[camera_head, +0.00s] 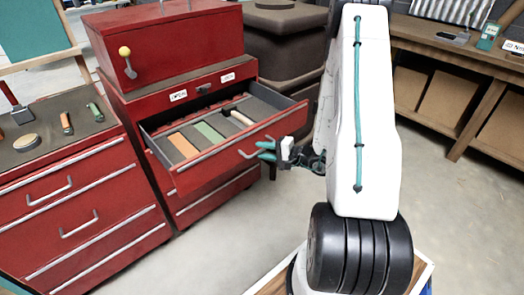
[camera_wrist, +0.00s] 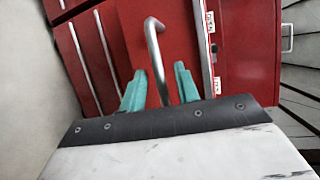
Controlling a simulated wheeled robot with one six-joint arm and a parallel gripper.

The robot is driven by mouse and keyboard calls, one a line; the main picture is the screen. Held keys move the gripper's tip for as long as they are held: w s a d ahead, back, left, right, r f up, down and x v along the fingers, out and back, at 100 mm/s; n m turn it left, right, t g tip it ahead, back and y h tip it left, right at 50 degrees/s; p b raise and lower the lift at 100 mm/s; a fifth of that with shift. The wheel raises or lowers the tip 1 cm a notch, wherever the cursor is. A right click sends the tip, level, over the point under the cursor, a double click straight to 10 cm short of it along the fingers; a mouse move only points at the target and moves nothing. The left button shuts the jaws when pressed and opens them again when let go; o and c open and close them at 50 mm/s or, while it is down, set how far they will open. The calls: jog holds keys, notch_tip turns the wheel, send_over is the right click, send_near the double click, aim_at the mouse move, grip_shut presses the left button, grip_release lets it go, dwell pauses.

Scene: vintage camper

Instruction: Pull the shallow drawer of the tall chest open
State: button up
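The tall red chest (camera_head: 195,77) stands at the middle left in the head view. Its shallow upper drawer (camera_head: 223,157) is pulled well out, with its grey inside showing. The drawer has a metal bar handle (camera_head: 245,155), which also shows in the wrist view (camera_wrist: 152,42). My gripper (camera_head: 266,151) is at the right part of this handle. In the wrist view the teal fingers of my gripper (camera_wrist: 160,84) are apart, one on each side of the handle bar, with gaps beside it. The fingers look open.
The drawer holds an orange block (camera_head: 183,145), a green block (camera_head: 208,132) and a tool (camera_head: 240,115). A lower red cabinet (camera_head: 75,205) with tools on top stands at the left. A wooden workbench (camera_head: 440,60) runs along the back right. Clear floor (camera_head: 235,225) lies in front.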

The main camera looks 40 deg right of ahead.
jog(key=v, duration=0.6)
jog(key=shift+s, duration=0.3)
jog(key=shift+d+r, duration=0.1)
jog(key=s+a+r+n+g+y, duration=0.25)
jog(key=s+a+r+g, duration=0.2)
jog(key=a+g, duration=0.25)
jog(key=s+a+r+n+g+y, duration=0.1)
jog(key=s+a+r+g+y, duration=0.25)
jog(key=a+r+g, duration=0.35)
jog(key=s+a+r+n+h, duration=0.4)
jog(key=s+r+n+h, duration=0.1)
jog(key=r, duration=0.3)
jog(key=s+a+r+n+h, duration=0.4)
jog(key=s+r+n+h, duration=0.1)
jog(key=s+r+h, duration=0.1)
jog(key=shift+s+a+r+t+h, duration=0.15)
jog(key=shift+a+r+t+h, duration=0.25)
jog(key=shift+r+h, duration=0.7)
